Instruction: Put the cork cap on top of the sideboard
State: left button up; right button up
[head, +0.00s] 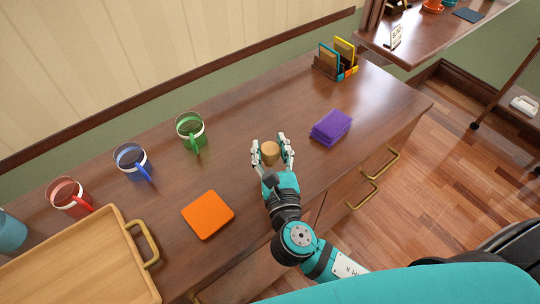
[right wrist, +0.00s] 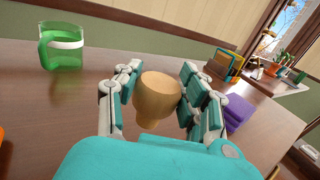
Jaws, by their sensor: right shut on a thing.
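The tan cork cap (head: 270,151) is between the fingers of my right gripper (head: 269,143), which is shut on it. In the right wrist view the cap (right wrist: 157,98) shows a wide round top and a narrower stem below, between the two fingers (right wrist: 157,88). The cap is over the brown wooden sideboard (head: 234,165); I cannot tell whether it touches the top. My left gripper is not in view.
Green (head: 190,131), blue (head: 132,161) and red (head: 68,196) mugs stand along the back. A wooden tray (head: 145,243) is at the left. An orange square (head: 208,214) lies left of the gripper, a purple stack (head: 331,127) right, and a card holder (head: 336,62) at the far end.

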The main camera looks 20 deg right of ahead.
aim_at(271, 164)
jog(key=shift+f+b, duration=0.4)
jog(key=shift+f, duration=1.3)
jog(key=o, duration=0.9)
jog(key=shift+f, duration=0.1)
jog(key=s, duration=0.3)
jog(key=s+a+b, duration=0.1)
jog(key=s, duration=0.7)
jog(key=shift+a, duration=0.2)
jog(key=shift+s+b, duration=0.3)
jog(key=shift+s, duration=0.15)
jog(key=shift+r, duration=0.25)
